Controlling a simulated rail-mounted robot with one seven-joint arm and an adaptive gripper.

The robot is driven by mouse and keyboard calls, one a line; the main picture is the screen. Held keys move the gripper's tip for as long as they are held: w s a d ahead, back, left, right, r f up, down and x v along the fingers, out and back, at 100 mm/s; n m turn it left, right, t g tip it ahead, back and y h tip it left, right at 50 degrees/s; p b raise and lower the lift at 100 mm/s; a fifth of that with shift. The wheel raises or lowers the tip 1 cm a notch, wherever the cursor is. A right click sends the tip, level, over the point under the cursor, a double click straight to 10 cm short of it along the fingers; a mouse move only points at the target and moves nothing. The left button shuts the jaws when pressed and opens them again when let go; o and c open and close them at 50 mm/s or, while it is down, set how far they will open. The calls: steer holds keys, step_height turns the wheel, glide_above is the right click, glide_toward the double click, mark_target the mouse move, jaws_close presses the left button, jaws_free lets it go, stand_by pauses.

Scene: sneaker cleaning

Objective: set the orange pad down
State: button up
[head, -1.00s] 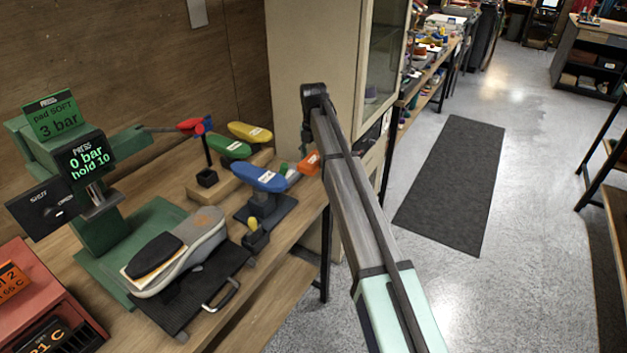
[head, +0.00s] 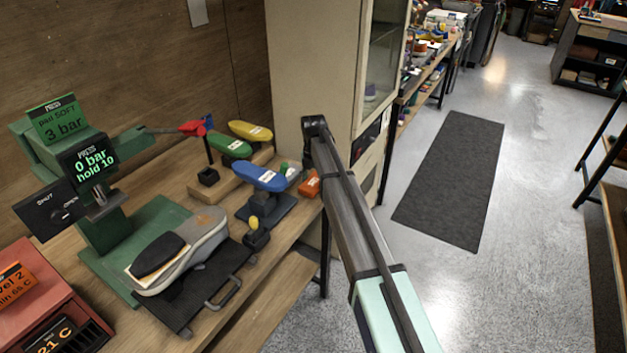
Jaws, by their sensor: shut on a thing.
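The orange pad (head: 309,184) shows just left of my arm, at the right end of the wooden bench, partly covered by the arm. I cannot tell whether it touches the bench top. My gripper's fingers are hidden behind my arm, whose dark wrist end stands above the pad. The pad has moved down, which fits my gripper being shut on it. A blue pad (head: 260,176) lies on a dark stand to the left of the orange pad.
Green (head: 230,146) and yellow (head: 250,131) pads lie on a wooden rack behind. A sneaker (head: 195,243) with a black pad sits at the green press (head: 85,165). A cabinet (head: 300,60) rises behind.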

mark_target(314, 181)
steer(key=shift+f, duration=0.15)
steer(key=o, duration=1.2)
step_height(314, 181, up, 12)
steer(key=b, duration=0.2)
